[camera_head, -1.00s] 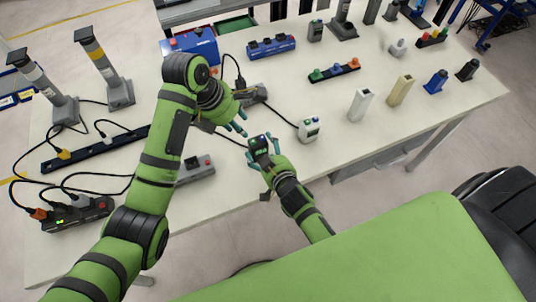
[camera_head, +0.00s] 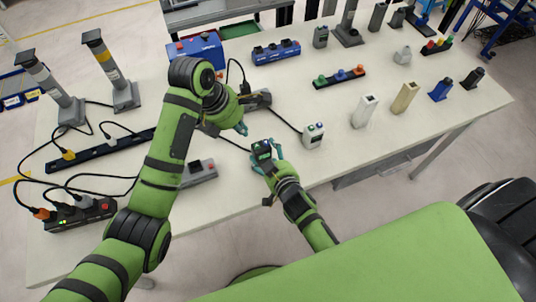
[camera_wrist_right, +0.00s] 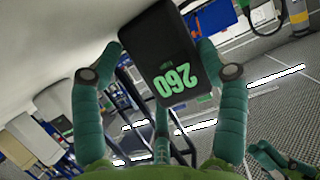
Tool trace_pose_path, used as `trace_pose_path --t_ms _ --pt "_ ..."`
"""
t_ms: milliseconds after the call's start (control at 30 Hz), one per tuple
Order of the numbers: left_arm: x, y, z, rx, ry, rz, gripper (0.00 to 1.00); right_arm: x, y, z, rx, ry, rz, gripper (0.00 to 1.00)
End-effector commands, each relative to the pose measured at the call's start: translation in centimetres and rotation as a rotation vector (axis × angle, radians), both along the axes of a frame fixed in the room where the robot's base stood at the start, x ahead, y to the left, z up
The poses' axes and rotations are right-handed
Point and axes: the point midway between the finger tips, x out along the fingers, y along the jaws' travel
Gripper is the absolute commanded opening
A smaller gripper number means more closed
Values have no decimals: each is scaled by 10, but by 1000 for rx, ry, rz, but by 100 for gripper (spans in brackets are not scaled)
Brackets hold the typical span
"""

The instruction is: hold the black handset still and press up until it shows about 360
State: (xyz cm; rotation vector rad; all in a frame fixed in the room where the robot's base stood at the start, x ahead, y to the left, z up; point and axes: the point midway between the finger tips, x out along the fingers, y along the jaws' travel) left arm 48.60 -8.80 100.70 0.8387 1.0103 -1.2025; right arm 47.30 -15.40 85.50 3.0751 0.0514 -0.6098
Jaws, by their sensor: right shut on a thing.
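The black handset (camera_head: 262,149) is held up near the table's front edge in the head view. My right gripper (camera_head: 264,160) is shut on it, with fingers on both sides. In the right wrist view the handset (camera_wrist_right: 150,40) fills the upper middle, and its green digits read 260. The up button cannot be made out. My left gripper (camera_head: 241,128) is above the table, up and left of the handset and apart from it. Its fingers point toward the handset, but how far they are parted is unclear.
A white device (camera_head: 313,135) stands right of the handset. White (camera_head: 364,111) and beige (camera_head: 404,98) blocks stand farther right.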

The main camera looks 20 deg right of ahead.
Motion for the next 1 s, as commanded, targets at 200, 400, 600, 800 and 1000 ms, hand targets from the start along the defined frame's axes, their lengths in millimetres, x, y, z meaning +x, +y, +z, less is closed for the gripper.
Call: trace_pose_path --t_ms 200,400,600,800,1000 --pt "0 0 0 0 0 0 0 -1 0 -1 0 2 0 37" --pt "0 0 0 0 0 0 0 -1 0 -1 0 2 0 37" --pt "0 0 0 0 0 0 0 -1 0 -1 0 3 0 37" --pt "0 0 0 0 0 0 0 -1 0 -1 0 3 -1 37" --pt "0 0 0 -1 -15 -34 0 -1 0 -1 0 3 -1 37"
